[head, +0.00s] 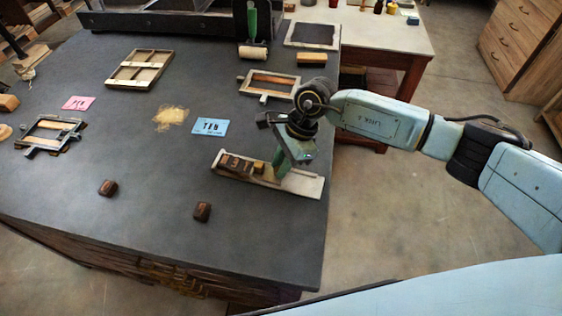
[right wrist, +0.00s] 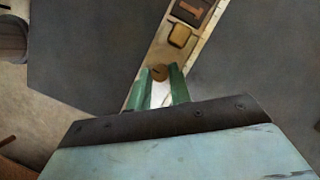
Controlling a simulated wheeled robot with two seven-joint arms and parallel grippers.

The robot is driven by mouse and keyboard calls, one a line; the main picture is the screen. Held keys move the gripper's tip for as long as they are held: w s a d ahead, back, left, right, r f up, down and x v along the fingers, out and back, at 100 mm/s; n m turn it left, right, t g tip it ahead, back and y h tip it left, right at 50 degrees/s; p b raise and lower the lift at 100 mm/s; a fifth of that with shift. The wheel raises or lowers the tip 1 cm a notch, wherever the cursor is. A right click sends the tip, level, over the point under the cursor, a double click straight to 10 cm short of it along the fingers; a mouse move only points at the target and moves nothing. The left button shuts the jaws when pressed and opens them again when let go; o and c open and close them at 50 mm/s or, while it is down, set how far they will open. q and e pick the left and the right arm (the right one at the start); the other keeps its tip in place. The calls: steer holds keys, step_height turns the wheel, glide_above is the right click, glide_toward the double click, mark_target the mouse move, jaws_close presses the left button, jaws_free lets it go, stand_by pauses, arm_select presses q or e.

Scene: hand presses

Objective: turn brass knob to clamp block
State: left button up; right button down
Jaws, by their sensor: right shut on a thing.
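A long narrow tray (head: 305,186) lies near the table's right front edge. It holds a row of dark wooden letter blocks (head: 236,163) at its left and a tan block (right wrist: 180,35) beside them. My right gripper (head: 284,172) points down over the tray's right part. In the right wrist view its green fingers (right wrist: 160,84) are closed around the small round brass knob (right wrist: 158,72), which sits in the tray's channel just past the tan block. The fingers partly hide the knob, and in the head view they hide it fully. My left gripper is out of view.
Two loose dark wooden blocks (head: 108,188) (head: 202,211) lie at the front of the dark table (head: 150,215). A blue card (head: 210,126), a pink card (head: 78,102) and metal frames (head: 270,85) lie farther back. The table's right edge is close to the tray.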

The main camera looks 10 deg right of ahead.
steer(key=m, duration=0.1)
steer(key=m+t, duration=0.1)
steer(key=m, duration=0.1)
steer(key=m+t, duration=0.1)
steer(key=m, duration=0.1)
steer(key=shift+s+r+p, duration=0.1)
steer(key=shift+s+p, duration=0.15)
steer(key=shift+p, duration=0.15)
steer(key=m, duration=0.2)
steer(key=m+t+h, duration=0.1)
steer(key=m, duration=0.1)
steer(key=shift+s+a+m+t+p, duration=0.15)
steer(key=shift+m+t+p, duration=0.15)
steer(key=m+t+h, duration=0.1)
steer(key=m, duration=0.2)
steer(key=shift+s+a+m, duration=0.1)
steer(key=shift+m, duration=0.2)
steer(key=shift+a+m+t+h+b, duration=0.1)
steer(key=shift+m+t+h+b, duration=0.4)
steer(key=shift+m, duration=1.3)
steer(key=c, duration=1.3)
jaws_free()
